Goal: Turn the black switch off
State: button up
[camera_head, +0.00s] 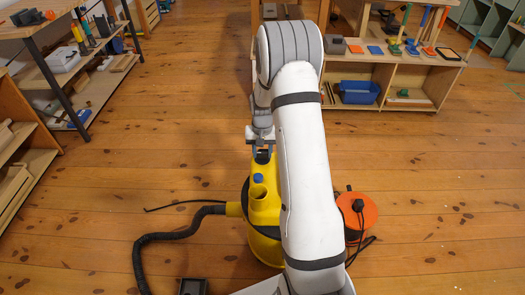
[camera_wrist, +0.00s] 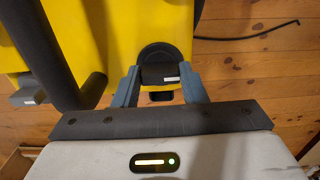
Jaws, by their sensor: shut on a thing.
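A yellow vacuum cleaner (camera_head: 264,207) stands on the wooden floor below my arm; its yellow top also fills the upper left of the wrist view (camera_wrist: 120,30). The black switch (camera_wrist: 158,74) sits in a round black mount on the yellow body and carries a small pale label. My gripper (camera_wrist: 159,82) is shut on the switch, one grey finger at each side. In the head view my gripper (camera_head: 262,150) reaches down to the vacuum's far end, and the switch there is too small to make out clearly. The switch's exact angle cannot be told.
A black hose (camera_head: 145,245) curves from the vacuum's left side. An orange cable reel (camera_head: 357,212) stands close on its right. A low wooden shelf (camera_head: 395,75) holds tools at the back right, and shelving (camera_head: 75,70) lines the left. The floor between is mostly clear.

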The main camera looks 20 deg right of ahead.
jog(key=o, duration=1)
jog(key=shift+r+p, duration=1)
jog(key=shift+r, duration=2.9)
jog(key=shift+r, duration=0.1)
notch_tip(320, 180, up, 14)
jog(key=n+p, duration=0.1)
jog(key=p, duration=0.5)
send_over(262, 154)
jog(key=s+a, duration=0.4)
jog(key=s, duration=0.1)
jog(key=s+a+r+n+t+p, duration=0.1)
jog(key=s+a+r+p, duration=0.2)
jog(key=s+r+p, duration=0.4)
jog(key=s+a+r+n+t+p, duration=0.1)
jog(key=s+a+r+p, duration=0.3)
jog(key=s+r, duration=1.1)
notch_tip(262, 154, up, 4)
jog(key=n+p, duration=0.1)
jog(key=p, duration=0.2)
jog(key=shift+s+a+f+t+p, duration=0.25)
jog(key=shift+t+p, duration=0.05)
jog(key=shift+p, duration=0.05)
jog(key=shift+s, duration=0.25)
jog(key=shift+c, duration=0.2)
